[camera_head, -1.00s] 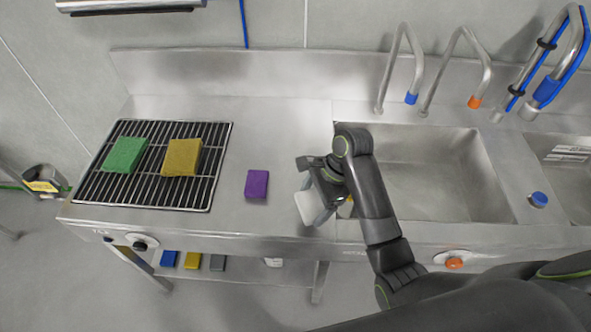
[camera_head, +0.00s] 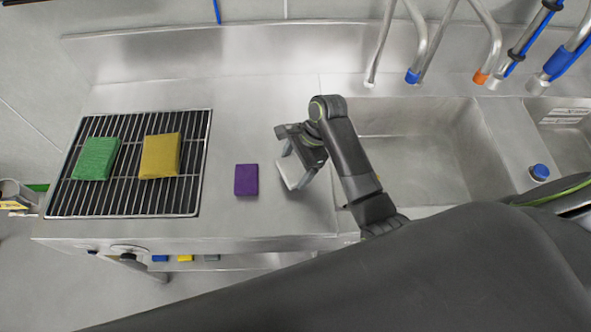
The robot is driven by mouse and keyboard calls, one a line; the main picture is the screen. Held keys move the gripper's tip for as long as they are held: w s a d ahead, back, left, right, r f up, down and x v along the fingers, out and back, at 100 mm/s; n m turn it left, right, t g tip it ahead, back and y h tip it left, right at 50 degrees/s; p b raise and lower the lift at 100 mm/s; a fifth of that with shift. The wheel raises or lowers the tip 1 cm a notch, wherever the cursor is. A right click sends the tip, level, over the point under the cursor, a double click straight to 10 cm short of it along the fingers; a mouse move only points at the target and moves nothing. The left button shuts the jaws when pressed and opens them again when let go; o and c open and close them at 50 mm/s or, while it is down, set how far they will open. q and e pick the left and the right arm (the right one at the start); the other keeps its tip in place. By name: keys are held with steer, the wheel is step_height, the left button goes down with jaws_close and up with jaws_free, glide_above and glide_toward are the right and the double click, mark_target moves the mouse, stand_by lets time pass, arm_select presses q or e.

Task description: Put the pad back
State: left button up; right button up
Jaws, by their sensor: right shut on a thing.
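My right gripper (camera_head: 298,172) is over the steel counter, just left of the sink. It is shut on a whitish pad (camera_head: 291,173), partly hidden by the fingers. A purple pad (camera_head: 246,180) lies flat on the counter just left of the held pad, with a small gap between them in the picture. My left gripper is not in view.
The sink basin (camera_head: 420,150) is right of my right gripper, with taps (camera_head: 430,45) behind it. A blue knob (camera_head: 540,172) is on the far right. Small blue, yellow and grey items (camera_head: 185,258) show below the counter. The counter (camera_head: 255,120) behind the purple pad is clear.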

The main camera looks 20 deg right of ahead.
mark_target(299, 167)
step_height(299, 167, down, 3)
steer(key=shift+s+r, duration=0.1)
steer(key=o, duration=0.9)
steer(key=shift+f, duration=0.2)
arm_select(q)
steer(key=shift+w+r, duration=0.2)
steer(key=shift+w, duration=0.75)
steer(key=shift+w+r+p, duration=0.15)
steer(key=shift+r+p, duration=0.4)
steer(key=shift+p, duration=0.1)
arm_select(e)
steer(key=v, duration=1.2)
steer(key=shift+r, duration=0.2)
steer(key=shift+s+a+f, duration=0.1)
